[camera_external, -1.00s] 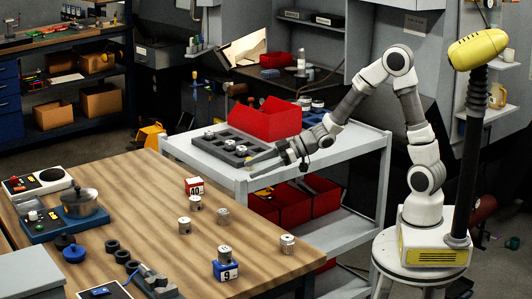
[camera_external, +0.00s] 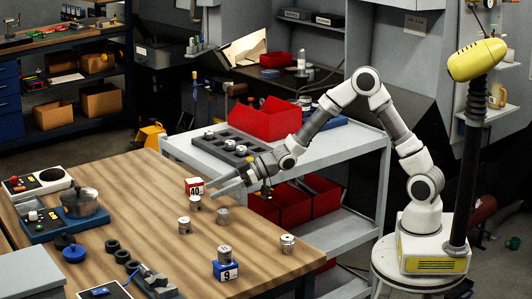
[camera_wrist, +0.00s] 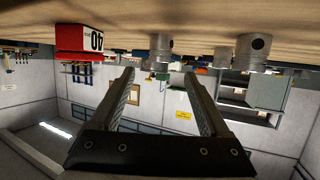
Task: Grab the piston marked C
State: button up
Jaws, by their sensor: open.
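Several silver pistons stand on the wooden table in the external view: one (camera_external: 195,203) by the red block, one (camera_external: 184,226) at the left, one (camera_external: 223,216) in the middle, one (camera_external: 287,244) at the right and one (camera_external: 225,252) on the blue block marked 9. I cannot read a letter C on any of them. My gripper (camera_external: 228,182) is open and empty at the table's far right edge, close to the red block marked 40. In the wrist view, its two fingers (camera_wrist: 160,82) are apart, with a piston (camera_wrist: 161,46) beyond them and another piston (camera_wrist: 252,53) to the right.
The red block marked 40 (camera_external: 194,186) stands close to my gripper. A grey cart (camera_external: 345,160) holds a dark tray (camera_external: 253,146) with pistons and a red bin (camera_external: 268,120). A blue device with a pot (camera_external: 83,203) and black rings (camera_external: 112,246) occupy the table's left side.

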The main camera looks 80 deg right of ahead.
aim_at(199, 198)
jog(key=b+x, duration=0.1)
jog(key=x, duration=0.4)
jog(key=shift+f, duration=0.2)
grip_shut()
